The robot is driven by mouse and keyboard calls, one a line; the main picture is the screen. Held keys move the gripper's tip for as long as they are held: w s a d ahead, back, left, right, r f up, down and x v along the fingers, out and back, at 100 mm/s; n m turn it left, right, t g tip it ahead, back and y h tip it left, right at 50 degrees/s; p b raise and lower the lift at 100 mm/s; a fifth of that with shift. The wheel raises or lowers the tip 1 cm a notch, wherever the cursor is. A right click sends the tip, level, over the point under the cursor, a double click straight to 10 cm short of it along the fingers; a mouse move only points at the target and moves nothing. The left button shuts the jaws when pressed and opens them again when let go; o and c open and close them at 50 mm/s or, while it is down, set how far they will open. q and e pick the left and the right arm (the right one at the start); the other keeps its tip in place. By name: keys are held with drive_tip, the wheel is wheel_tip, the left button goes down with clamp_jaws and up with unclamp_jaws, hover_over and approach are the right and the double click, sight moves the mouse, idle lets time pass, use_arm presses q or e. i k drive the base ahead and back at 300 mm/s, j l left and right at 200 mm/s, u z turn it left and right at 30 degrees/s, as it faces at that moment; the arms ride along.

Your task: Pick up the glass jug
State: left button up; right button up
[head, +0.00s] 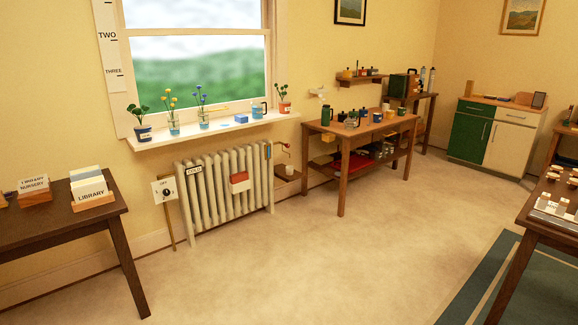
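A small clear vessel with a dark handle (258,110), which looks like a glass jug, stands upright near the right end of the white windowsill (215,132). Another glassy vessel (351,121) stands near the front edge of the wooden side table (370,127), among cups and pots. Both are too small to tell for sure which is the glass jug. Neither of my grippers shows in the head view.
Glass vases with flowers (203,116), a blue block (241,118) and a potted plant (284,106) share the sill. A radiator (225,190) stands below it. A desk (60,220) is at left, another table (545,225) at right. The middle floor (330,260) is clear.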

sight(258, 113)
drive_tip(key=i, duration=2.25)
drive_tip(key=i+u, duration=0.2)
drive_tip(key=i, duration=0.3)
drive_tip(key=i+l+u, duration=0.2)
drive_tip(key=i, duration=0.3)
drive_tip(key=i+l+u, duration=0.2)
drive_tip(key=i, duration=0.3)
drive_tip(key=i+l+u, duration=0.25)
drive_tip(key=i, duration=0.25)
drive_tip(key=l, duration=0.1)
